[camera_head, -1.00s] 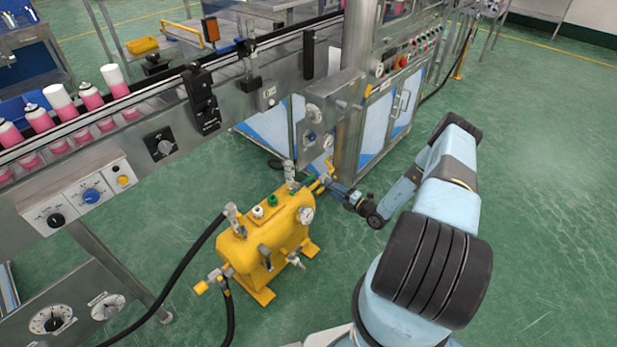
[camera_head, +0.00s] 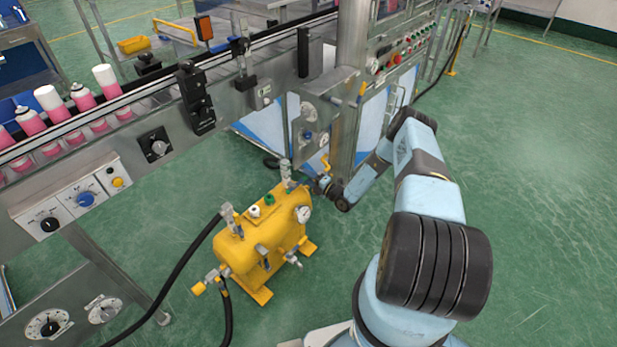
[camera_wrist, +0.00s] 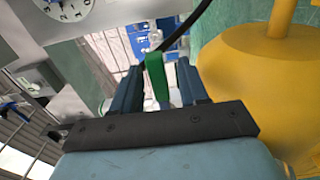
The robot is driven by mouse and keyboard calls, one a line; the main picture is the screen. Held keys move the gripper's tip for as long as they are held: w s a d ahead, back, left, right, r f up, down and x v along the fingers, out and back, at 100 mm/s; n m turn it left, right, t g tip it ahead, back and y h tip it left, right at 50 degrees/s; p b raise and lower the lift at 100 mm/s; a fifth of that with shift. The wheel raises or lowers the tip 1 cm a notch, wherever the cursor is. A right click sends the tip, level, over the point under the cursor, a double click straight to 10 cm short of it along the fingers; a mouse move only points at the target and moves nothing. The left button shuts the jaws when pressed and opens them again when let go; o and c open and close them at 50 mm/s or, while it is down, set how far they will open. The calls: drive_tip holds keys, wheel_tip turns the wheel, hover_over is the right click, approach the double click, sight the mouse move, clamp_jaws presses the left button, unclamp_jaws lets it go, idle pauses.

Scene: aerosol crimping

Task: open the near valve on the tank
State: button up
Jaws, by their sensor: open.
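The yellow tank (camera_head: 262,246) stands on the green floor below the conveyor, and its rounded wall fills the right of the wrist view (camera_wrist: 262,85). A valve with a yellow handle (camera_head: 198,288) is at the tank's left end. My gripper (camera_head: 316,184) is at the tank's far right end, small and partly hidden in the head view. In the wrist view my gripper (camera_wrist: 159,68) is open, its two dark fingers on either side of a green valve handle (camera_wrist: 156,80). I cannot tell whether the fingers touch it. The valve body is mostly hidden.
The conveyor (camera_head: 150,105) with pink cans and a steel cabinet (camera_head: 385,110) stand behind. The floor at right is clear.

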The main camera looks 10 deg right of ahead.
drive_tip(key=shift+w+a, duration=0.4)
drive_tip(key=shift+w, duration=0.1)
drive_tip(key=shift+c, duration=0.2)
clamp_jaws()
drive_tip(key=shift+d, duration=0.35)
